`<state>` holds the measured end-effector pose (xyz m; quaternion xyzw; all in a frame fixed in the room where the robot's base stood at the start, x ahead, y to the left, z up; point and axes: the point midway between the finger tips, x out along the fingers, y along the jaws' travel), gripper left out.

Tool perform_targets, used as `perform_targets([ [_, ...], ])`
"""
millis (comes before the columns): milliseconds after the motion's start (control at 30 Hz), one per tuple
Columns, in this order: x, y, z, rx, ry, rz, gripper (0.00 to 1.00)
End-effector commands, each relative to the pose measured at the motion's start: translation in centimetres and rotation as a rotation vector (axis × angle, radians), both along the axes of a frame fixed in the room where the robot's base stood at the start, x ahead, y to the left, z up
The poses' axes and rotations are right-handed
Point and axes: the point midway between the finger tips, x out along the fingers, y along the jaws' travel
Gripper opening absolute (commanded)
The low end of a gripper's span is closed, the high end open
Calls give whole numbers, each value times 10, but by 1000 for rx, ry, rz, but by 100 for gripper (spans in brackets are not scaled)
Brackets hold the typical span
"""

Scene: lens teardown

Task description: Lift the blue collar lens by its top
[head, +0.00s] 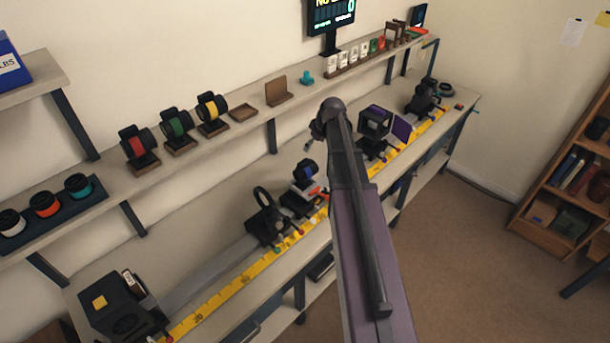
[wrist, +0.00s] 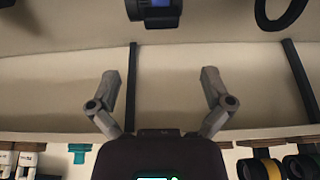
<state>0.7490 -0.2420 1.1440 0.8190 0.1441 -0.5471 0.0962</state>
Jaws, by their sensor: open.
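The blue collar lens (head: 306,172) stands upright in a black holder on the bench rail, left of my arm in the head view. In the wrist view the blue collar lens (wrist: 155,12) is at the top edge, partly cut off. My gripper (wrist: 161,82) shows there with two grey fingers spread wide and nothing between them. In the head view my gripper (head: 316,132) is small and dark, above and behind the lens, apart from it. My arm hides part of the bench to the right of the lens.
A black ring holder (head: 264,201) stands just left of the lens. A boxy purple-black device (head: 374,124) is to the right beyond my arm. A wall shelf (head: 205,140) carries red, green and yellow lenses. A black lamp box (head: 118,308) sits at the near left.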

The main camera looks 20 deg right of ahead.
Motion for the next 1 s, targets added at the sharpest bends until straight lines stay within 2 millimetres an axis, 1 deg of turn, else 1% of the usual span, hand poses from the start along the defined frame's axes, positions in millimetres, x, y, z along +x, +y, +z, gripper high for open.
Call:
perform_targets([
  [33,2,1,-8,0,0,0,100],
  [100,4,1,-14,0,0,0,100],
  [700,23,9,-59,0,0,1,100],
  [833,25,10,-65,0,0,1,100],
  [1000,26,10,-67,0,0,1,100],
])
